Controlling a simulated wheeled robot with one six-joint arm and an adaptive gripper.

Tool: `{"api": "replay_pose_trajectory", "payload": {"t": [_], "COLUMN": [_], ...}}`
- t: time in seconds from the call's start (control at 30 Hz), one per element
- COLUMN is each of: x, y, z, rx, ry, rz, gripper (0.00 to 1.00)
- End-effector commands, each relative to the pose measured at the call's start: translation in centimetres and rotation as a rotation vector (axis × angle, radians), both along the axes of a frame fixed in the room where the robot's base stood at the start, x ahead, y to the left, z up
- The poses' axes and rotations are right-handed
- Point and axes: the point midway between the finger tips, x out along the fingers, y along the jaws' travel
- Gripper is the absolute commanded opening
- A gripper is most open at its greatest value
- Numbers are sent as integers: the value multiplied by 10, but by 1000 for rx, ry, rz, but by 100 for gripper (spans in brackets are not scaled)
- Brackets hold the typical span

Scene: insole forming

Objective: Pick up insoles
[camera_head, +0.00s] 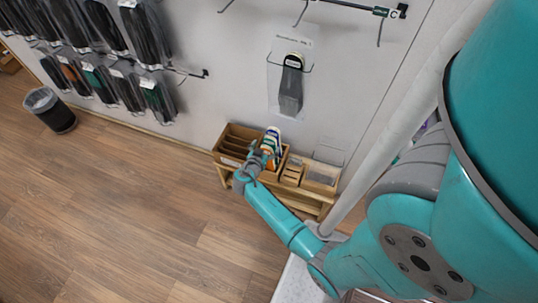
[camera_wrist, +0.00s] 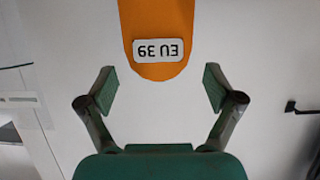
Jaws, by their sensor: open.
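An orange insole (camera_wrist: 158,25) with a white label reading "EU 39" upside down shows in the wrist view. Its rounded end points down toward my gripper (camera_wrist: 160,88). The fingers are open and apart, one to each side, with the insole's end just beyond them and no contact visible. In the head view, several insoles (camera_head: 273,135) stand in a wooden box, and my gripper (camera_head: 262,153) is right at them. It partly hides them there.
The wooden box (camera_head: 222,158) has empty slots at left and sits on a low wooden stand (camera_head: 308,203) against the wall. Smaller bins (camera_head: 321,177) are at its right. Packaged insoles (camera_head: 148,35) hang on wall hooks. A bin (camera_head: 50,108) stands at left. The floor is clear.

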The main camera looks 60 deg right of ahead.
Motion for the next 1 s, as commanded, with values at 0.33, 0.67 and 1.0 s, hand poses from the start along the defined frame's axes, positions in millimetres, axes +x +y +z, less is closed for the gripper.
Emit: {"api": "replay_pose_trajectory", "payload": {"t": [0.33, 0.67, 1.0], "x": [3, 4, 4], "y": [-40, -47, -47], "z": [-17, -20, -20], "rx": [0, 0, 0], "ry": [-1, 0, 0], "rz": [-1, 1, 1], "gripper": [91, 91, 14]}}
